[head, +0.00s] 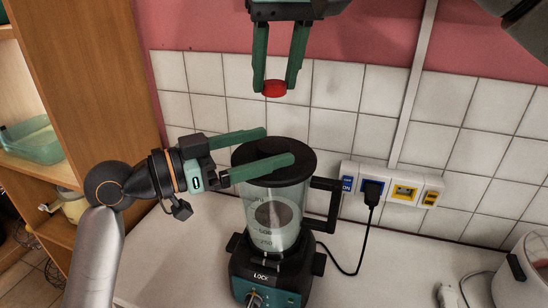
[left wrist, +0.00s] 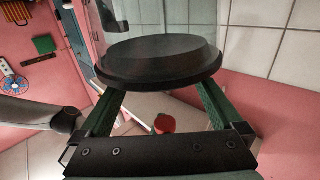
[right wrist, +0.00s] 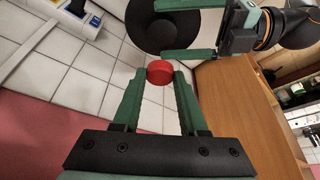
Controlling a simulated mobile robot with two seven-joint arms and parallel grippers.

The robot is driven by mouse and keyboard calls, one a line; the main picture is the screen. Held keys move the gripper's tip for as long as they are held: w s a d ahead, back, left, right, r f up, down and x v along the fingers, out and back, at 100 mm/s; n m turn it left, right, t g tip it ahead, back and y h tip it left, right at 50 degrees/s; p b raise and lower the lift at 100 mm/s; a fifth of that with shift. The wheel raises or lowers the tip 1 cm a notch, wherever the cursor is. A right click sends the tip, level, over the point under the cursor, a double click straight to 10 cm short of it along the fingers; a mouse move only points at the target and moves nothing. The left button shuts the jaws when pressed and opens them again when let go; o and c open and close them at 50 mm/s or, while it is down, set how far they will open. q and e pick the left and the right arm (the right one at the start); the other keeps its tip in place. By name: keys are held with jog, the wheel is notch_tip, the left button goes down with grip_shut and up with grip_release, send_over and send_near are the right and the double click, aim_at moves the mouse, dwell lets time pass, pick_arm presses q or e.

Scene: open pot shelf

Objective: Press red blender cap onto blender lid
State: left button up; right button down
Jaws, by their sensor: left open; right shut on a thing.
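The red blender cap (head: 274,88) is held between the fingertips of my right gripper (head: 276,84), above the blender. It also shows in the right wrist view (right wrist: 160,71) and, small, in the left wrist view (left wrist: 164,124). The black blender lid (head: 300,152) sits on the clear blender jar (head: 272,220). My left gripper (head: 280,146) is open, with its green fingers on either side of the lid's raised middle. In the left wrist view the lid (left wrist: 160,62) spans both fingers. Whether the fingers touch it, I cannot tell.
The blender base (head: 270,274) stands on a white counter. A wall socket strip (head: 392,186) with a black plug and cord is to the right. A metal pot (head: 522,276) stands at the far right. Wooden shelves (head: 95,80) are at the left.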

pick_arm(q)
jog(key=shift+w+d, duration=0.15)
jog(key=shift+d, duration=0.15)
jog(key=shift+c, duration=0.2)
grip_shut()
dwell(0.5)
